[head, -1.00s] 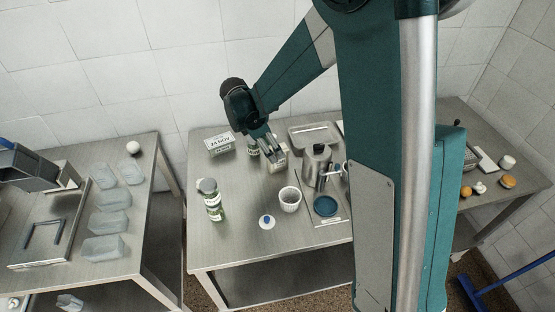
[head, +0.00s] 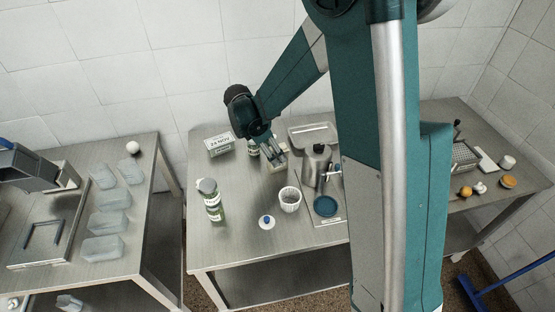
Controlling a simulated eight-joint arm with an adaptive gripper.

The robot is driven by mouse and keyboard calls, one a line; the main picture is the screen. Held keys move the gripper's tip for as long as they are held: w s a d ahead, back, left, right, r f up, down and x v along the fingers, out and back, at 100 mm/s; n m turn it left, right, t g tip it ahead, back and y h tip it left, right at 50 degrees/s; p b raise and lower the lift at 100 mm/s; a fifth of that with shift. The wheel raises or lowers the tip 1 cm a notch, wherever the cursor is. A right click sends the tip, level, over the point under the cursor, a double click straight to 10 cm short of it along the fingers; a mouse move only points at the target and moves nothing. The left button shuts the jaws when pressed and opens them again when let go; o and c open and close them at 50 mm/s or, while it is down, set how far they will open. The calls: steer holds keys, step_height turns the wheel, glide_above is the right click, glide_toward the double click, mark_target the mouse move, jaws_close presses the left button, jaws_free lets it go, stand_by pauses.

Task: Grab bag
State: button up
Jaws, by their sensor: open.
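My gripper (head: 274,153) is open and points down over the back of the middle table. A small pale, box-like item (head: 276,167) sits right below and behind the fingers. The fingers partly cover it, and I cannot tell whether they touch it or whether it is the bag. No other thing in view is clearly a bag.
Close around the gripper stand a date block (head: 219,144), a metal tray (head: 313,133) and a metal pot (head: 317,165). The table's front left is clear.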

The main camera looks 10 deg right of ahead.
mark_target(278, 159)
steer(key=shift+a+x, duration=0.2)
steer(key=shift+x, duration=2.4)
steer(key=shift+s+f, duration=0.1)
steer(key=shift+c, duration=0.5)
steer(key=c, duration=1.2)
steer(key=shift+r, duration=0.2)
steer(key=shift+r, duration=4.8)
